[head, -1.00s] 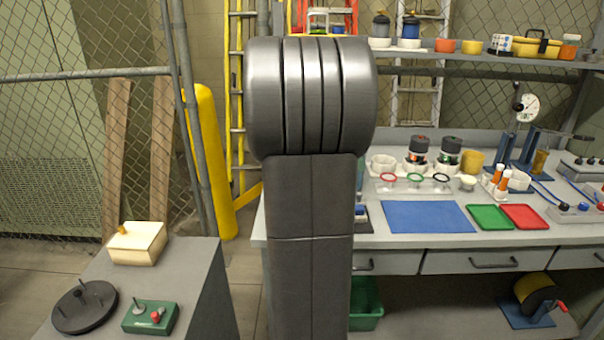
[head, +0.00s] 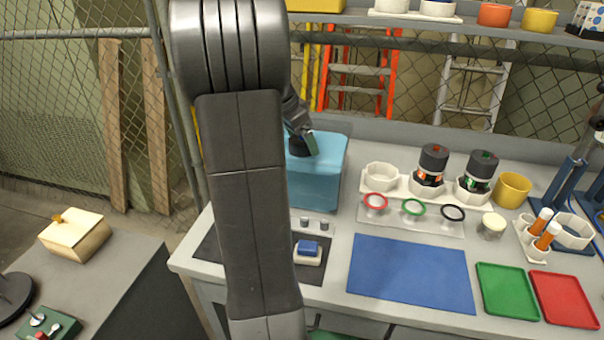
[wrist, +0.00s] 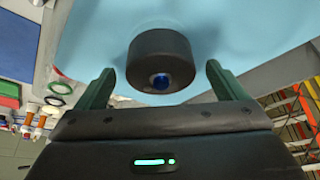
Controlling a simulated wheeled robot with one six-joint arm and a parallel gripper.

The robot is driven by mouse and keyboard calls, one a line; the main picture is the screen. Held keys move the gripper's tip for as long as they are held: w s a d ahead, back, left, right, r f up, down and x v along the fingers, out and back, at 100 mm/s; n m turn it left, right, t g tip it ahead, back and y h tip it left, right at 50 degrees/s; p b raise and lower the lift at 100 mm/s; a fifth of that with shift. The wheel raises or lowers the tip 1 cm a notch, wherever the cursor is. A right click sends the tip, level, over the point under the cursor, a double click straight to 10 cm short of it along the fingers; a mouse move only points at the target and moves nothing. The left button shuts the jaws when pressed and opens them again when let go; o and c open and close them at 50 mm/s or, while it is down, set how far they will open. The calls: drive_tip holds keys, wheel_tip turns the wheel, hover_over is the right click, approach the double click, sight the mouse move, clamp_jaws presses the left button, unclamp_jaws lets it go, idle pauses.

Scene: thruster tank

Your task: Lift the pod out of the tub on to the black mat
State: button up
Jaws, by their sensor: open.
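The pod (wrist: 160,52) is a short dark cylinder with a blue centre on the end facing me. In the wrist view it sits between the two green fingers of my open gripper (wrist: 158,78), with a gap on either side. The light blue tub (head: 322,186) stands at the back left of the bench. A black mat (head: 312,274) lies in front of the tub, partly hidden by my arm.
A blue mat (head: 410,273) lies to the right, with green (head: 507,290) and red trays beyond. Ring stands (head: 412,208) and jars (head: 431,165) stand right of the tub.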

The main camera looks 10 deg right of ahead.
drive_tip(key=x, duration=0.3)
drive_tip(key=shift+f, duration=0.1)
drive_tip(key=c, duration=1.6)
wheel_tip(320, 180, up, 10)
drive_tip(key=shift+r+p, duration=0.2)
drive_tip(key=shift+p, duration=0.25)
drive_tip(key=shift+r+p, duration=6.95)
drive_tip(key=shift+r, duration=1.45)
